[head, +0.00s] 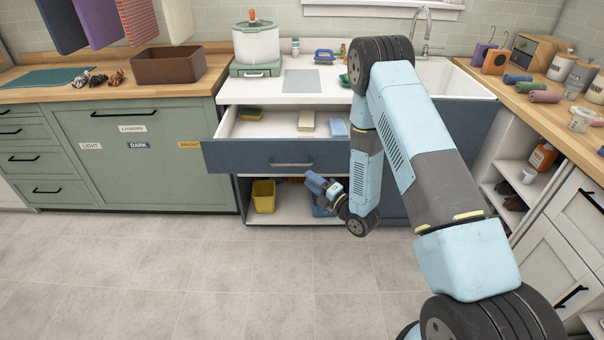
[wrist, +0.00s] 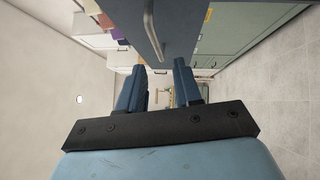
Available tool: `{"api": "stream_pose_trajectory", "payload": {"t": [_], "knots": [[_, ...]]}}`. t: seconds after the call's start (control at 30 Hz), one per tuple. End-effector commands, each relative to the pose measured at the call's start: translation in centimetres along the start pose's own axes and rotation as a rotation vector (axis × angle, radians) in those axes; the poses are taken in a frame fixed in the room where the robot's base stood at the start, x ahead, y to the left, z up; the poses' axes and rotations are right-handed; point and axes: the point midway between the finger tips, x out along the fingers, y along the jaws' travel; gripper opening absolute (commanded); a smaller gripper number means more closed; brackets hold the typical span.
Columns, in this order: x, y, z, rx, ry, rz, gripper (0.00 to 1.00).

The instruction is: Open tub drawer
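The dark blue drawer (head: 265,154) under the white counter stands pulled out, with its white inside showing. It holds a yellow-green sponge (head: 250,114), a pale block (head: 306,121) and a light blue item (head: 338,127). Its metal bar handle (head: 291,164) also shows in the wrist view (wrist: 152,30). My gripper (head: 314,182) is just below and right of the handle in the head view, apart from it. In the wrist view its two blue fingers (wrist: 160,70) stand apart with nothing between them. My arm hides the drawer's right end.
A yellow bin (head: 263,196) stands on the open shelf below the drawer. A white pot (head: 256,43) stands on the counter above. The green laundry cabinet (head: 138,155) is to the left, white shelves (head: 510,172) to the right. The tiled floor (head: 200,270) in front is clear.

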Motion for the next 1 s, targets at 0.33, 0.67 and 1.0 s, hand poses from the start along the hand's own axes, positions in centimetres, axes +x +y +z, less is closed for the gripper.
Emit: {"api": "stream_pose_trajectory", "payload": {"t": [0.33, 0.67, 1.0], "knots": [[-3.8, -0.1, 0.0, 0.001, 0.000, -0.001, 0.34], [-4.0, -0.1, 0.0, 0.001, 0.000, -0.001, 0.34], [-3.5, 0.6, 0.7, 0.008, -0.006, -0.021, 0.34]]}}
